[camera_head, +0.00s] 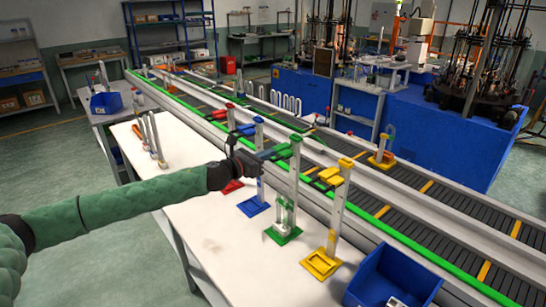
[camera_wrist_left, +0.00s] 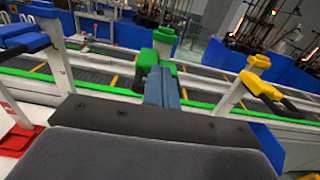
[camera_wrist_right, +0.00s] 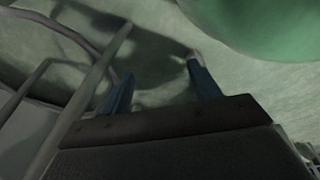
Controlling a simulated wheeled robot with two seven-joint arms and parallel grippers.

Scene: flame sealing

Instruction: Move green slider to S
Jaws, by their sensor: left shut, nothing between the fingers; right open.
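The green slider (camera_head: 280,148) sits high on a white upright post (camera_head: 293,182) with a green base (camera_head: 283,234) on the white table. My left gripper (camera_head: 265,155) is shut with nothing held, its fingertips right at the slider. In the left wrist view the shut fingers (camera_wrist_left: 161,88) point at the green slider (camera_wrist_left: 150,62); I cannot tell whether they touch. A glass piece stands at the foot of the green post. My right gripper (camera_wrist_right: 158,85) is open and empty in the right wrist view, over a blurred grey-green surface. I cannot make out an S mark.
A yellow stand (camera_head: 321,264) is close on the right, blue (camera_head: 254,206) and red stands on the left. A blue bin (camera_head: 392,275) sits at the table's right end. A conveyor (camera_head: 400,196) runs behind. The table front (camera_head: 222,248) is clear.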

